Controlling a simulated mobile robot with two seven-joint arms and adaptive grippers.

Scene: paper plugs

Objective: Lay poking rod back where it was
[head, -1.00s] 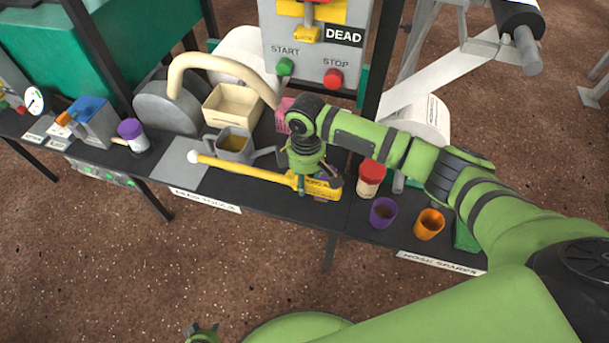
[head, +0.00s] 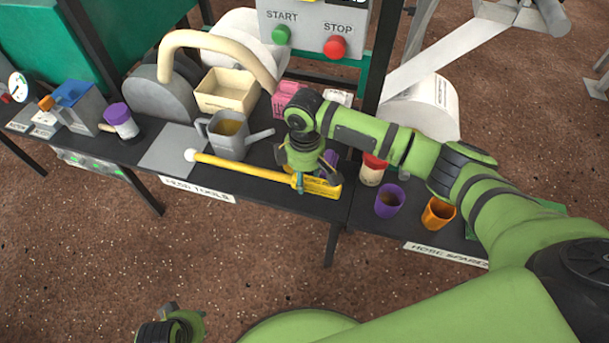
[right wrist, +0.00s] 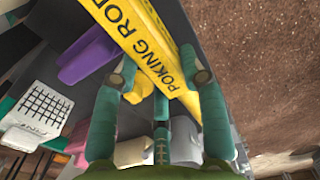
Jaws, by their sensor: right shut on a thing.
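The poking rod is a long yellow rod (head: 240,170) with a white ball tip and a thicker yellow handle. It extends left from my right gripper (head: 303,186), along the front of the bench above or on the MUD TOOLS section; I cannot tell if it touches the top. The right gripper is shut on the handle. In the right wrist view, the handle lettered POKING ROD (right wrist: 160,60) lies between the fingers (right wrist: 160,85). The gripper hides part of the handle in the head view. My left gripper (head: 172,328) is low at the bottom edge, away from the bench; its jaws are unclear.
A grey watering can (head: 229,134) and a cream box (head: 227,90) stand behind the rod. A grey plate (head: 172,150) lies near its tip. A red-lidded jar (head: 372,170), a purple cup (head: 389,201) and an orange cup (head: 438,213) stand right of the gripper.

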